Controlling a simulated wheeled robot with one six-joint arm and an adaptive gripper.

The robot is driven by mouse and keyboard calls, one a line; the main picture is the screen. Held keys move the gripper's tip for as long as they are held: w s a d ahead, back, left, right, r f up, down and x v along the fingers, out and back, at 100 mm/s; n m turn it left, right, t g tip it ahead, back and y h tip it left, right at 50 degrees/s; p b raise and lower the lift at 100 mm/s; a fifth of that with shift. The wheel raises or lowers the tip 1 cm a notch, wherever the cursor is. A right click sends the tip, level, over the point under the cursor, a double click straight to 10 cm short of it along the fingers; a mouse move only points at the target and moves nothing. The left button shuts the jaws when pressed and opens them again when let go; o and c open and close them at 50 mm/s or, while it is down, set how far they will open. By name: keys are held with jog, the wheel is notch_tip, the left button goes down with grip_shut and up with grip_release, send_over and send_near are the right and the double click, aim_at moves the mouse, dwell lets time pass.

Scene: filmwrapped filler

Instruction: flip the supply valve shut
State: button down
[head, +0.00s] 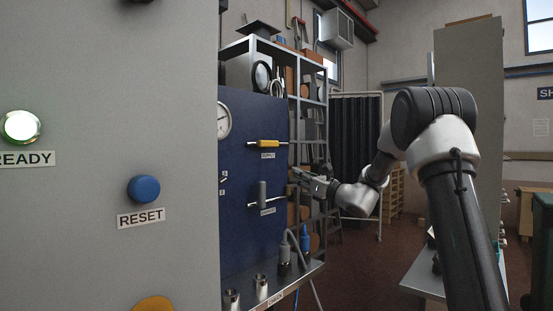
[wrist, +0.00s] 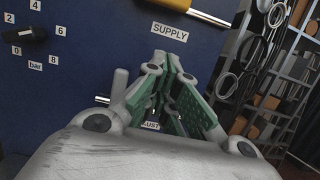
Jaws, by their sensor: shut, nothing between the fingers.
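The supply valve's yellow handle (head: 268,143) lies level, in line with its pipe, above the SUPPLY label on the blue panel (head: 240,165).
A round gauge (head: 223,120) and a black knob (wrist: 27,33) are on the panel's left. A metal shelf (head: 300,85) stands behind the panel. A ledge with fittings (head: 285,285) runs below. A grey cabinet with a blue RESET button (head: 144,189) fills the left.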

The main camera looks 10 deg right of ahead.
aim_at(269, 144)
jog(key=x, duration=0.9)
jog(key=shift+w+a+r, duration=0.1)
jog(key=shift+w+a, duration=0.15)
jog(key=shift+a, duration=0.05)
notch_tip(269, 144, up, 3)
jog(key=shift+f, duration=0.15)
jog(key=shift+w+r, duration=0.1)
jog(key=shift+r, duration=0.6)
